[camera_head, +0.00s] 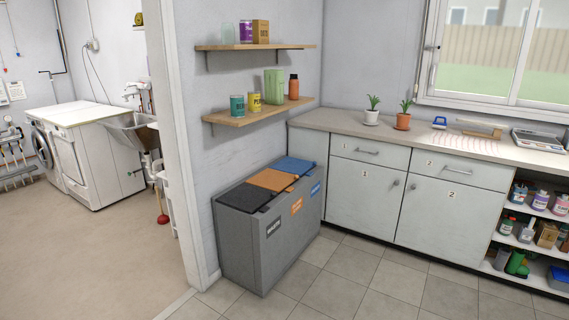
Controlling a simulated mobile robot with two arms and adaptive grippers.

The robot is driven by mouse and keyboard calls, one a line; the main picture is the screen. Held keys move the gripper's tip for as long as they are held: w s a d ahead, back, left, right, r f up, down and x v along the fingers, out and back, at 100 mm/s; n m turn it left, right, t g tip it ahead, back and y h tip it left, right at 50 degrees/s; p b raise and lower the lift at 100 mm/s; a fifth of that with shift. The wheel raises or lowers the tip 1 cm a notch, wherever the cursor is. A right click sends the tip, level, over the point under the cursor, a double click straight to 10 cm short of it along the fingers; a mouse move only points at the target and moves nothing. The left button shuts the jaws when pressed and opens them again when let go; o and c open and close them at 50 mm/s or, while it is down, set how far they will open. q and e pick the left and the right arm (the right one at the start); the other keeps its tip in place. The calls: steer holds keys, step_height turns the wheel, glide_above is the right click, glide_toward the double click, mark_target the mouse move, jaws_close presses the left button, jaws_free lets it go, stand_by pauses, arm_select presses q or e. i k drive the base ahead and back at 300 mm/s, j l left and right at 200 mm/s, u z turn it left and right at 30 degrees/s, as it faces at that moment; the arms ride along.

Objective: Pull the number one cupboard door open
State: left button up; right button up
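The number one cupboard door (358,199) is a pale grey panel marked 1, under the left end of the counter, and it is shut. Its small knob (396,182) sits near its upper right edge. Above it is the number one drawer (368,152) with a bar handle, shut. The number two cupboard door (445,212) is beside it on the right, also shut. Neither of my grippers shows in the head view.
A grey sorting bin (250,241) with black, orange and blue lids stands left of the number one door, close to its left side. The tiled floor (355,270) before the doors is clear. Open shelves (527,235) are at the right.

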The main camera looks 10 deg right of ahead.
mark_target(365, 197)
steer(key=i+l+z, duration=0.2)
steer(key=i+z, duration=0.25)
steer(key=i, duration=0.15)
steer(key=i+z, duration=0.45)
steer(key=i, duration=0.15)
steer(key=i+j+z, duration=0.2)
steer(key=i+z, duration=0.25)
steer(key=i, duration=0.15)
